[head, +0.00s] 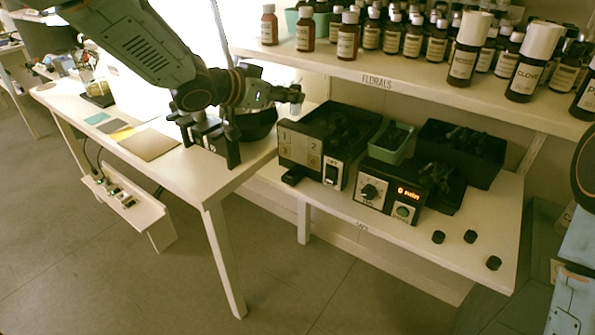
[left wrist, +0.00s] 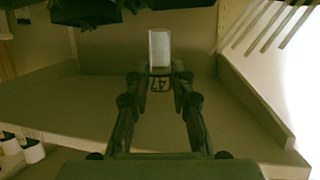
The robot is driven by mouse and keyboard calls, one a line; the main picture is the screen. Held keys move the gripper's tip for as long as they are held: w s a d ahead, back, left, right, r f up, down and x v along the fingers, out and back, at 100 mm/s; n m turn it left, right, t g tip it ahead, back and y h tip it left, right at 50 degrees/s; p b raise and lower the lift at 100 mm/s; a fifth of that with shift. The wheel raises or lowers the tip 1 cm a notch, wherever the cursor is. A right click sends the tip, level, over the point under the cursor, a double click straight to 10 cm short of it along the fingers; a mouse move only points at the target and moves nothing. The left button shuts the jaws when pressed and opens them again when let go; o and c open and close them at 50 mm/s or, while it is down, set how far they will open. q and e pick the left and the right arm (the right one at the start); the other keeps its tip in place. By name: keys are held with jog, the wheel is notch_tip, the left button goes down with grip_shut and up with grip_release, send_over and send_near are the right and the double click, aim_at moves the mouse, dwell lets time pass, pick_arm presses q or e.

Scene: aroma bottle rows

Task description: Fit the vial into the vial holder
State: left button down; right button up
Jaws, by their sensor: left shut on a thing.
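My right gripper is out of view.
The upper shelf (head: 420,90) holds crowded brown bottles. The low shelf (head: 470,215) carries a numbered black box (head: 300,148), a green bin (head: 391,143), a timer box (head: 378,195) and black caps.

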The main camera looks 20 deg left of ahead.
pick_arm(q)
jog(key=f+b, duration=0.4)
jog(key=f, duration=0.8)
jog(key=shift+a+b, duration=0.2)
jog(key=shift+b, duration=0.15)
jog(key=shift+a+f, duration=0.1)
jog(key=shift+f, duration=0.35)
jog(key=shift+w+a+f, duration=0.1)
jog(key=shift+w+f, duration=0.1)
jog(key=shift+f, duration=0.4)
notch_tip(320, 180, down, 3)
jog(key=shift+s+f+b, duration=0.1)
jog(key=shift+s+b, duration=0.05)
jog(key=shift+b, duration=0.9)
jog(key=shift+f, duration=0.35)
jog(key=shift+w, duration=0.2)
jog(key=shift+s, duration=0.1)
jog(key=shift+s+f, duration=0.1)
